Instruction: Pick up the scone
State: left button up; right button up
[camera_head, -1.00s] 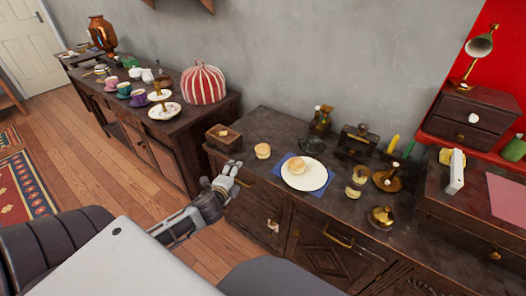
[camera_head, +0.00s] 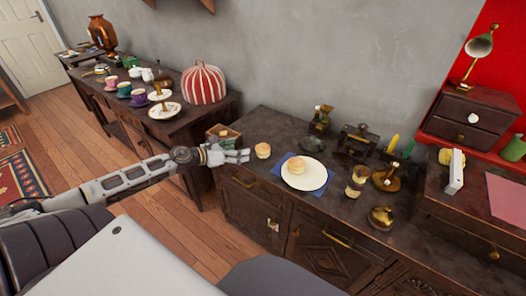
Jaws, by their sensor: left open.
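A small round golden-brown scone (camera_head: 263,151) sits on the dark cabinet top, left of the plate. A second scone-like bun (camera_head: 296,167) rests on a white plate (camera_head: 315,177), which lies on a blue napkin (camera_head: 327,189). My left gripper (camera_head: 246,155) is open and empty at the cabinet's left front edge. Its fingers point right, with their tips just left of the loose scone and a small gap between. Whether they are level with the scone is hard to tell. My right gripper is not in view.
A small wooden box (camera_head: 221,132) stands just behind my left gripper. A jar (camera_head: 357,180), brass pieces (camera_head: 381,218) and a dark stand (camera_head: 357,142) are right of the plate. A sideboard with cups and a striped cozy (camera_head: 204,84) is at left.

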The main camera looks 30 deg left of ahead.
pick_arm(q)
jog(key=m, duration=0.1)
jog(key=a+m+g, duration=0.1)
jog(key=m, duration=0.1)
jog(key=shift+s+f+g, duration=0.1)
jog(key=shift+f+g, duration=0.05)
jog(key=shift+g, duration=0.15)
